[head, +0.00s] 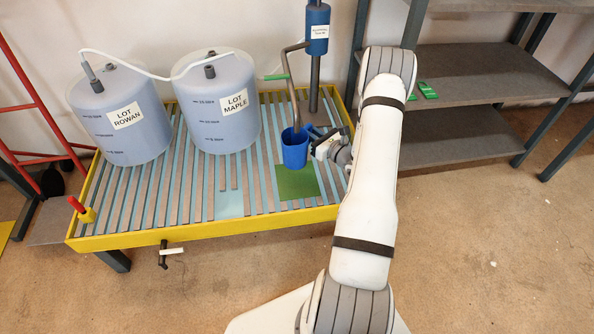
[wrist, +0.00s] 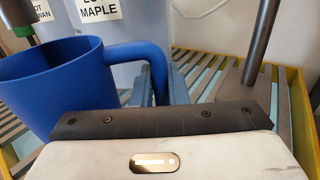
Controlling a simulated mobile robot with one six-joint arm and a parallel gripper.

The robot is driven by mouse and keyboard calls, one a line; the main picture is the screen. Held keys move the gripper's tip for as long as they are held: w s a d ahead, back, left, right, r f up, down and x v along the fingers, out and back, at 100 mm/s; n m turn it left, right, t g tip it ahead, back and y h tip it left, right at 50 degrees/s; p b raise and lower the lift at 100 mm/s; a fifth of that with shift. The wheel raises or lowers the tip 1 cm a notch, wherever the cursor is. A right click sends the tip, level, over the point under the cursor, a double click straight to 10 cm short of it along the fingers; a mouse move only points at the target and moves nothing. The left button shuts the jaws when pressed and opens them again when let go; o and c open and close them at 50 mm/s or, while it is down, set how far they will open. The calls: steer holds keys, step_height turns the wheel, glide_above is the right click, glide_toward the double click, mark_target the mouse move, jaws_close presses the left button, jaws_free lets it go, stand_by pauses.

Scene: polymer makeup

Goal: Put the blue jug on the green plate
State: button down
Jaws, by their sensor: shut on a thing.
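The blue jug (head: 295,150) is upright in the head view, below the bent metal pipe. My gripper (head: 318,140) is at its right side, shut on its handle. In the wrist view the jug (wrist: 55,85) fills the left, its handle reaching between my gripper's fingers (wrist: 157,88). The green plate (head: 300,184) is a flat square on the slatted bench. The jug's base overlaps the plate's back left part in the head view. I cannot tell whether it touches the plate or is held above it. The jug's inside bottom is hidden.
The yellow-rimmed slatted bench (head: 200,231) carries two large drums, LOT ROWAN (head: 120,125) and LOT MAPLE (head: 218,110). A bent pipe (head: 289,85) and a blue-topped post (head: 316,70) stand close behind the jug. The bench's front left is mostly clear. Grey shelves (head: 480,75) stand at right.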

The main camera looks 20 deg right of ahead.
step_height(320, 180, down, 9)
steer(key=b, duration=0.3)
steer(key=shift+r, duration=0.15)
steer(key=c, duration=1.4)
jaws_free()
steer(key=shift+c, duration=0.2)
